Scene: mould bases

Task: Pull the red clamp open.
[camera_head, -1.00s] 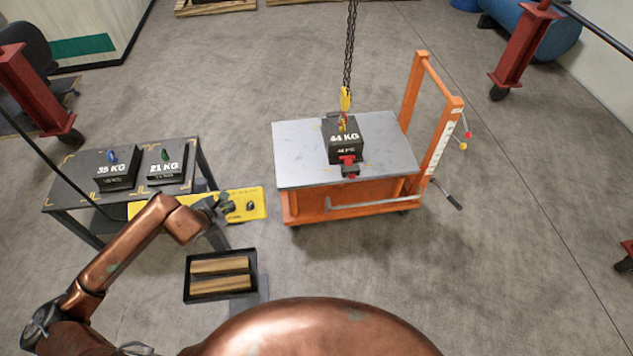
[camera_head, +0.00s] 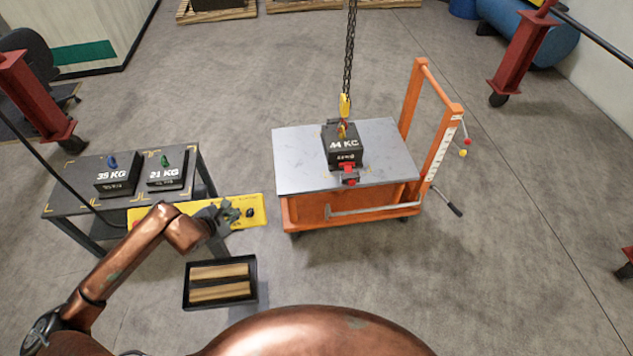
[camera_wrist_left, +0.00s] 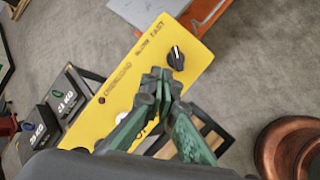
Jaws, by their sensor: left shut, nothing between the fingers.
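The red clamp (camera_head: 348,174) sits at the front edge of the grey cart top, against the front of the black 44 KG mould base (camera_head: 343,147). A yellow hook on a chain reaches the top of that mould base. My left gripper (camera_head: 232,213) is over the yellow control panel, well left of the cart and apart from the clamp. In the left wrist view its green-sided fingers (camera_wrist_left: 160,82) are together and empty, in front of the yellow panel. My right gripper is out of view.
The orange lift cart (camera_head: 350,208) has an upright handle at its right. The yellow panel (camera_wrist_left: 120,85) carries a black knob (camera_wrist_left: 176,57). A dark table (camera_head: 70,185) bears 35 KG and 21 KG blocks. A black tray (camera_head: 221,302) holds wooden pieces.

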